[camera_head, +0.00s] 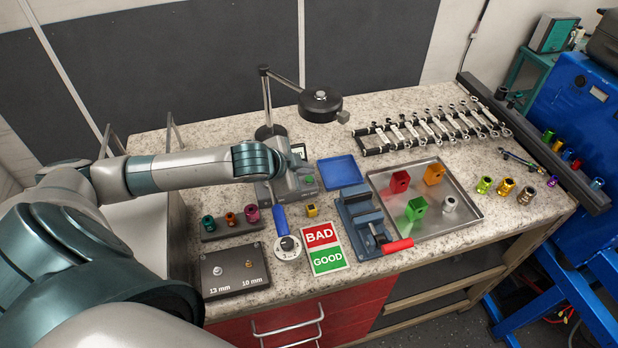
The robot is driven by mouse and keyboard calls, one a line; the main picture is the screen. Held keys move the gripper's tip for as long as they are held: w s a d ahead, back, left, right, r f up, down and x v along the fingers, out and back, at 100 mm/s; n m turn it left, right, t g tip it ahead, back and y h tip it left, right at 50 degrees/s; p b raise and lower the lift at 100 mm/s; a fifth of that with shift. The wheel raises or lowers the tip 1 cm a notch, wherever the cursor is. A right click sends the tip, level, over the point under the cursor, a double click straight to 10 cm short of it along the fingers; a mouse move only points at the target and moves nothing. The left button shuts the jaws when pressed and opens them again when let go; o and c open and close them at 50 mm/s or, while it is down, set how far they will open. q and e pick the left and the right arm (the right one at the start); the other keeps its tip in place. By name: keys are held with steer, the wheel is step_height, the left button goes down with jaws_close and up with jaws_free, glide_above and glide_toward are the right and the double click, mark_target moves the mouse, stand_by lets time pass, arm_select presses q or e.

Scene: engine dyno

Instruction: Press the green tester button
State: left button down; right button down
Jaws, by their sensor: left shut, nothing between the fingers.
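The tester (301,190) is a grey device standing on the speckled worktop left of the blue tray. Its green button (310,181) shows on its right side, with a small display (299,150) behind it. My left arm reaches in from the left, and its end covers part of the tester. My left gripper (281,170) is shut and empty at the tester, just left of the green button. Its fingertips are hard to make out against the grey body, and I cannot tell whether they touch it. My right gripper is not in view.
A black lamp (320,104) hangs above and behind the tester. In front are a round gauge (288,246), a BAD/GOOD card (324,248) and a blue vise (362,215). A blue tray (339,171) and a metal tray (470,212) with coloured blocks lie to the right.

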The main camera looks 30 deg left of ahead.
arm_select(q)
steer(key=shift+f, duration=0.9)
stand_by(1.1)
steer(key=shift+r, duration=0.2)
steer(key=shift+r+p, duration=0.7)
steer(key=shift+r, duration=2.5)
